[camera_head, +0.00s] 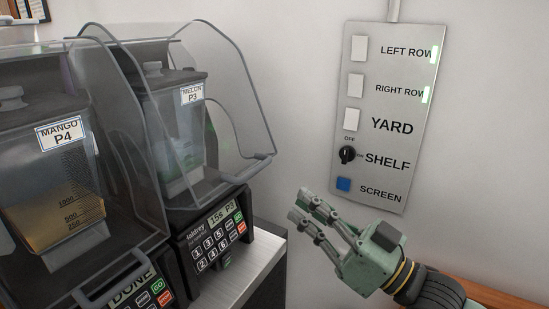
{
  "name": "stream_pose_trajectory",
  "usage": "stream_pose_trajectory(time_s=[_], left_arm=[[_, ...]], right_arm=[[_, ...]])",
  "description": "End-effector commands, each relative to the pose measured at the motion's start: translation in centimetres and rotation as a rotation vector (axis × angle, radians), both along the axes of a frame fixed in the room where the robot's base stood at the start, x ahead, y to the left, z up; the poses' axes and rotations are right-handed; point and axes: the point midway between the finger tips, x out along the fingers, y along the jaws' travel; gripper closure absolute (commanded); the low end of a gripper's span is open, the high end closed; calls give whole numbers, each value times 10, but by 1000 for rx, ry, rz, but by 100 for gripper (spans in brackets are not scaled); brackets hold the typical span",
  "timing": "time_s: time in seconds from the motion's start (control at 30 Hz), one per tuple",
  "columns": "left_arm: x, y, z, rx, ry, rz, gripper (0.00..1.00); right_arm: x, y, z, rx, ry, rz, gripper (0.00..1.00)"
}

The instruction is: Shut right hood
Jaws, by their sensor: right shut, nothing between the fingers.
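The right hood (236,110) is a clear, grey-edged cover around the blender jar labelled MELON P3 (177,110). My right gripper (303,206) is green, shut and empty. It is to the right of the hood's handle and a little lower in the picture, apart from it. My left gripper is not in view.
Another hood (140,165) covers the MANGO P4 jar (55,215) at left. The right blender's keypad (215,235) faces front. A switch panel (381,120) hangs on the white wall. A metal counter edge (245,270) is below. Free space lies between hood and gripper.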

Motion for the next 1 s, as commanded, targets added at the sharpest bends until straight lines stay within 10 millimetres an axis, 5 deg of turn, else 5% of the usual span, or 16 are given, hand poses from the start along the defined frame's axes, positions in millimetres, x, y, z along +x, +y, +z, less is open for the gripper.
stream_pose_trajectory(time_s=[0.1, 0.33, 0.8, 1.0], left_arm=[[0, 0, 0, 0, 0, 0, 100], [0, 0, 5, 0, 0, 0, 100], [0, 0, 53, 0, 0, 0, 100], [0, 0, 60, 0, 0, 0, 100]], right_arm=[[-5, -14, 42, 76, -85, 50, 100], [-6, -19, 71, 135, -131, 81, 100], [39, 46, 119, 134, -130, 82, 100], [45, 52, 89, 127, -125, 78, 100]])
